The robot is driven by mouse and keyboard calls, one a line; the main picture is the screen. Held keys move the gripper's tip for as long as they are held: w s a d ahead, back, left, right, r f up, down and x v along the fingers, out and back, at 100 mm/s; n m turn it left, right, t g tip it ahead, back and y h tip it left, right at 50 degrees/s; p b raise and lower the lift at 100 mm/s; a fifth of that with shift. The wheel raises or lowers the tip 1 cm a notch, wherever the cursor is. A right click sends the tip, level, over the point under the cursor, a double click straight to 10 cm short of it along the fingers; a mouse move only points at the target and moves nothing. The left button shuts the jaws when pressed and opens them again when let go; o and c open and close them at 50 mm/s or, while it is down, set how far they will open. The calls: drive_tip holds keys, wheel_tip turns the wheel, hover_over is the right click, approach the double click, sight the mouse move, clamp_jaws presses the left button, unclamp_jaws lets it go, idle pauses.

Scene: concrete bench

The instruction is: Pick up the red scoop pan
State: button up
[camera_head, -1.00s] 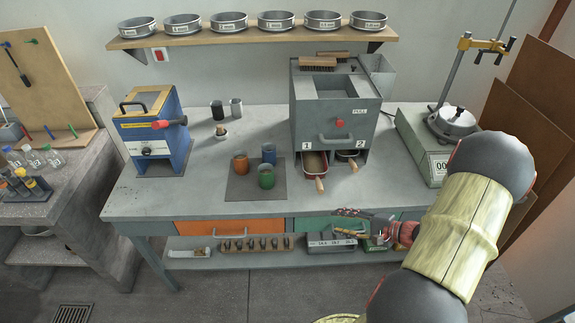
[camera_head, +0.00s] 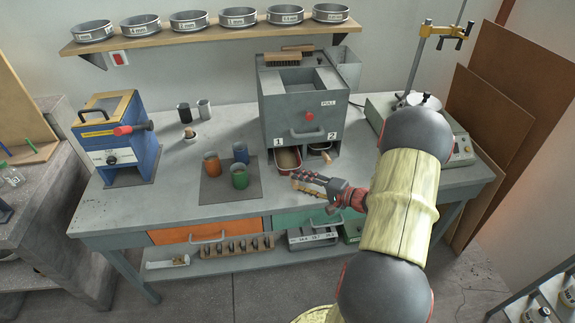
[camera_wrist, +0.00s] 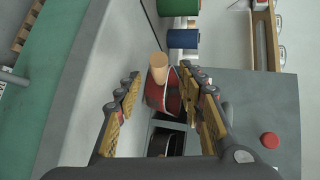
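The red scoop pan (camera_head: 288,161) sits in bay 1 at the lower front of the grey splitter box (camera_head: 300,108), with pale material inside. In the wrist view my gripper (camera_wrist: 160,75) is open, one finger on each side of the handle, with a gap visible on both sides.
A dark second pan (camera_head: 318,150) sits in bay 2 beside it. Orange (camera_head: 211,164), green (camera_head: 239,176) and blue (camera_head: 240,153) cups stand on a dark mat to the left. A scale with a clamp stand (camera_head: 455,148) is at right.

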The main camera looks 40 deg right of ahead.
drive_tip(key=shift+x, duration=0.9)
clamp_jaws()
